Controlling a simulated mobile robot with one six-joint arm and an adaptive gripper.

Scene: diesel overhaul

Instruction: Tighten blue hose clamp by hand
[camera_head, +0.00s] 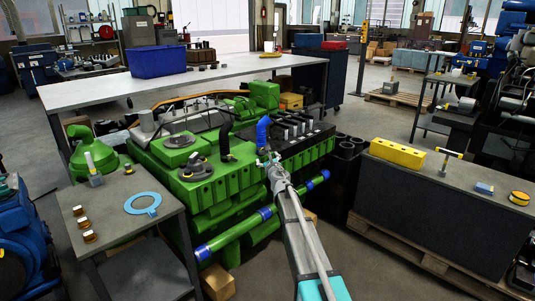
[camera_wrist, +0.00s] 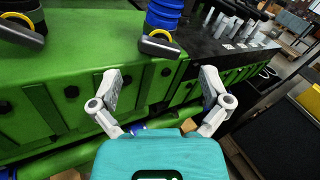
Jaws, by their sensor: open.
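A blue hose (camera_head: 263,132) stands upright on the green engine (camera_head: 205,180). It also shows at the top of the wrist view (camera_wrist: 165,14). At its foot is a clamp with a yellow band and a dark, silver-edged block (camera_wrist: 160,46). My gripper (camera_wrist: 162,84) is open and empty, its two fingers spread wide. In the wrist view the clamp block lies beyond the fingertips, apart from them, between them sideways. In the head view my gripper (camera_head: 269,160) is just in front of the blue hose's base, which it partly hides.
A black hose with a similar yellow-banded clamp (camera_wrist: 22,28) stands left of the blue one. A green pipe with blue bands (camera_head: 236,231) runs along the engine's front. A workbench (camera_head: 430,188) with a yellow block (camera_head: 397,153) stands right; a small table (camera_head: 115,215) stands left.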

